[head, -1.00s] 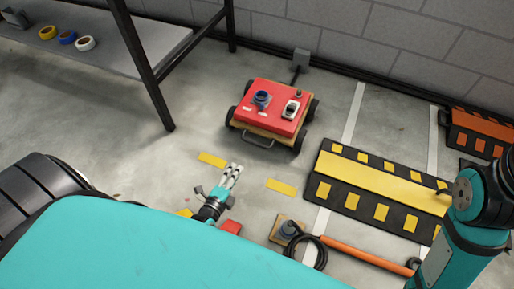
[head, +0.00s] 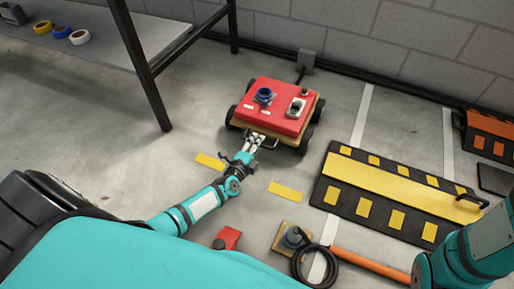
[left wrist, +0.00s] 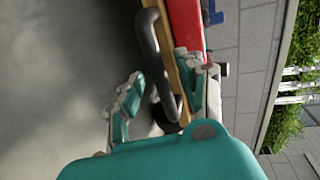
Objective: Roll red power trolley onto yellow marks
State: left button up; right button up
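The red power trolley (head: 283,97) stands on its dark wheels near the back wall, with a blue socket and a grey fitting on its red top. Its dark handle (left wrist: 150,42) shows in the left wrist view. My left gripper (head: 257,141) is at the trolley's front edge. In the left wrist view the left gripper (left wrist: 168,92) is open, with the handle between its fingers. I cannot tell whether a finger touches it. Two yellow marks lie on the floor, one left of the gripper (head: 210,161) and one to its right (head: 286,192). My right gripper is out of view.
A shelf (head: 140,30) with tape rolls stands at the left, its black leg near the trolley. A black and yellow ramp (head: 400,182) lies at the right. A red block (head: 227,238) and a coiled black cable (head: 312,265) lie in front.

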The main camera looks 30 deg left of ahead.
pick_arm(q)
jog(key=shift+w+f, duration=0.1)
jog(key=shift+w, duration=0.4)
grip_shut()
dwell(0.3)
